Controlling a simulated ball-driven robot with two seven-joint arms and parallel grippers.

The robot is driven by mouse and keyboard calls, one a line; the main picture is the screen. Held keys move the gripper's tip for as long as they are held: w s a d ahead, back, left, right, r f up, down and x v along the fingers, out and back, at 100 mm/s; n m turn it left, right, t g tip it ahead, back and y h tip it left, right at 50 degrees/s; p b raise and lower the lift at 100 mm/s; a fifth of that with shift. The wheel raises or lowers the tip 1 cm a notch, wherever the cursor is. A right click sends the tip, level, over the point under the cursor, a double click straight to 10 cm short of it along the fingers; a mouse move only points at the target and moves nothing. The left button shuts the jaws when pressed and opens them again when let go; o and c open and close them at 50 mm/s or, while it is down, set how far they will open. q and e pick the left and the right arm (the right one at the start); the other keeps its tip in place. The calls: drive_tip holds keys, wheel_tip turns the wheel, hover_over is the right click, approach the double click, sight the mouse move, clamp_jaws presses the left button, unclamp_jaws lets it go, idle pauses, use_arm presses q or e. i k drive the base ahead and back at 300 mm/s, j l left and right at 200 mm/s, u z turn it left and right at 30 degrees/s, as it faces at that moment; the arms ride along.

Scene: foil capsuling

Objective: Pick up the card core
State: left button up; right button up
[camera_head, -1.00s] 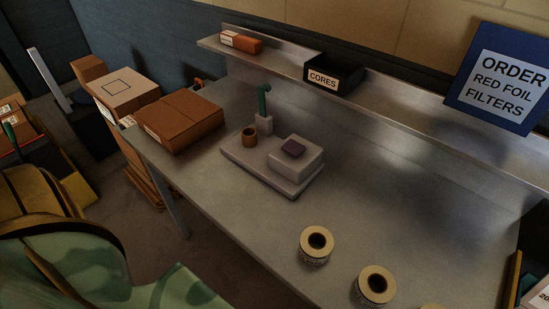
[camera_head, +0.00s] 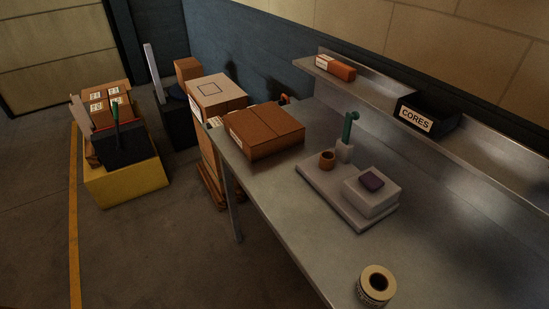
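A roll of labels or tape (camera_head: 376,285) with a hollow centre lies at the bench's lower edge. Neither of my grippers shows in this view.
A brown carton (camera_head: 265,131) sits on the bench's left end. A yellow crate (camera_head: 126,184) stands on the floor. Open floor lies at the lower left.

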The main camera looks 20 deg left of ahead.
sight(324, 164)
drive_tip(key=u, duration=0.2)
drive_tip(key=j+z, duration=0.1)
drive_tip(key=z, duration=0.65)
drive_tip(key=j+z, duration=0.7)
drive_tip(key=k+j+z, duration=0.1)
drive_tip(key=j+z, duration=0.25)
drive_tip(key=j, duration=0.15)
